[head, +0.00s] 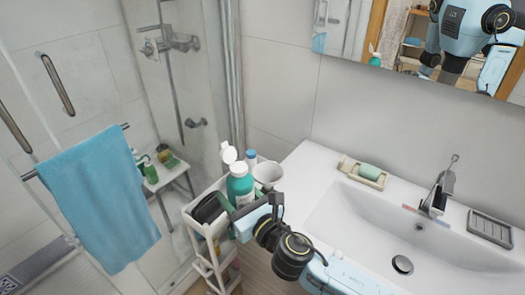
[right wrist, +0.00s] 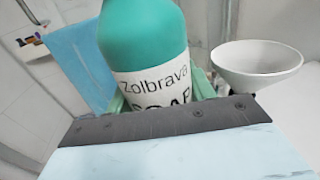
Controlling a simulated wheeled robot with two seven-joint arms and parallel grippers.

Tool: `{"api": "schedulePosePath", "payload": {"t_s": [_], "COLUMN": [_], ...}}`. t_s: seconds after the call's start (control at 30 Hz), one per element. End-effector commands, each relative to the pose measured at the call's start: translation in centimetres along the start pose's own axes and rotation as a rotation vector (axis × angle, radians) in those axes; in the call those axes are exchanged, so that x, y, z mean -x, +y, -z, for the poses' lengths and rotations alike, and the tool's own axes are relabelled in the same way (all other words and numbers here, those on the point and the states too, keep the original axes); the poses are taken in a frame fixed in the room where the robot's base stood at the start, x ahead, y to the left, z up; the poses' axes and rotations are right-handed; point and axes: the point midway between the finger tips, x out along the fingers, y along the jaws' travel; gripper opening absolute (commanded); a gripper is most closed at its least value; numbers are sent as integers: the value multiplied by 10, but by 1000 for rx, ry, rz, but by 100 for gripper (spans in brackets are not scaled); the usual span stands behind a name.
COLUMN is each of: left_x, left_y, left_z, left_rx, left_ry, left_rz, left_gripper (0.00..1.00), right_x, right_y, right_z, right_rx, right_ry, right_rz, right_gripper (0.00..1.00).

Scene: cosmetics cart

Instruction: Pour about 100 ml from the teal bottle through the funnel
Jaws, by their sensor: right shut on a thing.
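The teal bottle (head: 240,187) stands about upright at the top of the cart, with a white top. In the right wrist view the teal bottle (right wrist: 145,45) shows a white label reading "Zolbrava" and "SOAP". My right gripper (head: 245,205) is shut on the bottle, with pale green fingers on both sides of it. The white funnel (head: 268,173) is just right of the bottle, wide mouth up and apart from it. The funnel (right wrist: 258,75) also shows in the right wrist view; what holds it is mostly hidden. My left gripper is not in view.
A white cart (head: 203,228) carries a blue-capped bottle (head: 251,156), a white-topped container (head: 229,152) and a dark item (head: 207,208). The washbasin (head: 350,215) with a soap dish (head: 362,174) is to the right. A blue towel (head: 100,195) hangs left.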

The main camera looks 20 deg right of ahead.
Motion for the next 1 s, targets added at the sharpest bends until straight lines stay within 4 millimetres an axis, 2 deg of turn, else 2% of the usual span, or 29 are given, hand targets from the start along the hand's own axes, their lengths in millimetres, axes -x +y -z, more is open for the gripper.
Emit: {"api": "schedulePosePath", "payload": {"t_s": [0.2,0.37,0.67,1.0], "left_x": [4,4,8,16], "left_y": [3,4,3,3], "left_z": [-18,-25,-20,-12], "left_rx": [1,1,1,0], "left_ry": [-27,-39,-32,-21], "left_rz": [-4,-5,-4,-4], "left_gripper": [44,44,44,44], "right_x": [-4,-4,-4,-3], "right_y": [4,4,4,3], "right_z": [0,0,-4,-7], "right_rx": [4,4,-63,-259], "right_ry": [2,2,16,56], "right_rz": [-19,-17,-17,-17], "right_gripper": [21,21,21,21]}}
